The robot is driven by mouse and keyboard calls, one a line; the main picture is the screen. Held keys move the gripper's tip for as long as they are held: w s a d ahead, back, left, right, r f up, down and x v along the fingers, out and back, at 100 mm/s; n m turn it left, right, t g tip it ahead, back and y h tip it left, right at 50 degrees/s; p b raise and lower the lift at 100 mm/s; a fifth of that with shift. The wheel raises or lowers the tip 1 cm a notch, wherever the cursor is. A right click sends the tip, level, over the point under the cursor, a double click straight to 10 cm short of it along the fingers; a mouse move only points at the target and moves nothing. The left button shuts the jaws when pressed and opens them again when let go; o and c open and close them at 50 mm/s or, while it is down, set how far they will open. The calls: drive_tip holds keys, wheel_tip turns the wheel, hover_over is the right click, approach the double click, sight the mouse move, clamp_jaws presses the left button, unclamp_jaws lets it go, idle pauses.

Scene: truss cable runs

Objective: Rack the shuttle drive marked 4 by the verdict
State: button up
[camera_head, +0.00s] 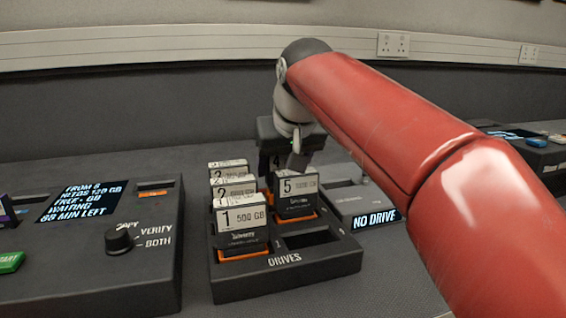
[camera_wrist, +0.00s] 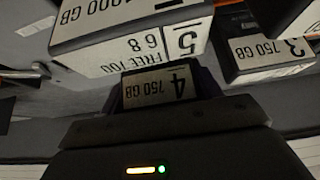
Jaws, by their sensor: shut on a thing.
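The DRIVES holder (camera_head: 322,262) stands below, with an empty front right slot (camera_head: 308,238). A copier screen (camera_head: 83,201) at left reads WAITING and 88 MIN LEFT.
The drive marked 1 (camera_head: 240,217) fronts a left column of several drives. A box at right shows NO DRIVE (camera_head: 375,219). The copier has a black knob (camera_head: 121,238) and a green start button (camera_head: 10,262). My red arm hides much of the right bench.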

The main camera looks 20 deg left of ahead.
drive_tip(key=shift+f+b, duration=0.4)
drive_tip(key=shift+f, duration=0.15)
idle(0.5)
drive_tip(key=o, duration=1.3)
drive_tip(key=shift+o, duration=0.3)
drive_tip(key=shift+f, duration=0.1)
drive_tip(key=shift+o, duration=0.8)
wheel_tip(320, 180, up, 5)
drive_tip(key=p, duration=0.5)
drive_tip(key=shift+r, duration=1.3)
